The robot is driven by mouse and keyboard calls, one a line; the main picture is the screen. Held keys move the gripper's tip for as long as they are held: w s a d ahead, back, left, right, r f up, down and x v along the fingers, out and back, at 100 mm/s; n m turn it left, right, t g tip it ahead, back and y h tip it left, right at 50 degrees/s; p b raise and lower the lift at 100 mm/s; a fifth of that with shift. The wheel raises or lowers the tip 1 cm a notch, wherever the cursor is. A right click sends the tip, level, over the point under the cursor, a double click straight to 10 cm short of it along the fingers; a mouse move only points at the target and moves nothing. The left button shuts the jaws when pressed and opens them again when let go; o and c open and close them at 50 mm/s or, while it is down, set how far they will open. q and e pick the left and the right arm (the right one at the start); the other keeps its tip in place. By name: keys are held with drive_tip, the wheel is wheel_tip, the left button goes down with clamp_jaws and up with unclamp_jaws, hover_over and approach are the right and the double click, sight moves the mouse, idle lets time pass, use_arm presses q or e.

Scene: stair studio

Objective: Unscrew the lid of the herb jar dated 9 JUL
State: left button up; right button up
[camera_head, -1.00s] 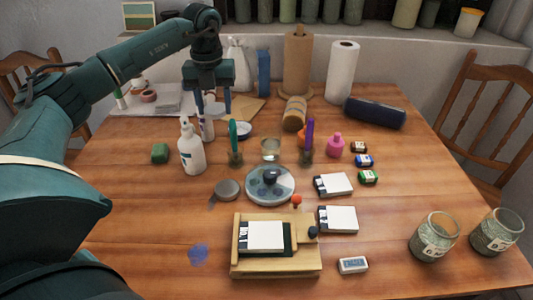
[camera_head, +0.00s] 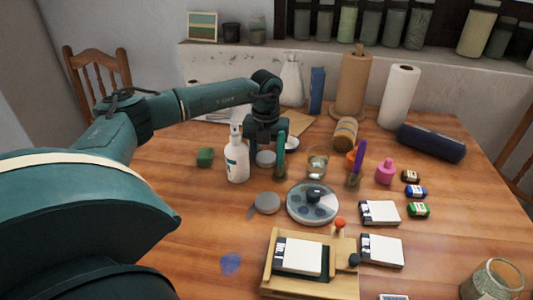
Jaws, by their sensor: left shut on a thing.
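A glass jar (camera_head: 492,281) with dark contents stands at the lower right, cut off by the frame edge. Its date is not readable. Several jars (camera_head: 371,24) with greenish contents stand on the back ledge, too small to read. My right gripper is not in view.
A grey disc (camera_head: 267,203), a round palette (camera_head: 313,216) and a wooden press (camera_head: 267,279) lie nearer. The left front table is mostly clear.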

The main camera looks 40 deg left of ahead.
sight(266, 157)
use_arm(q)
drive_tip(key=shift+f, duration=0.15)
drive_tip(key=o, duration=1.1)
wheel_tip(266, 157, up, 12)
drive_tip(key=p, duration=0.1)
drive_tip(key=shift+r, duration=0.2)
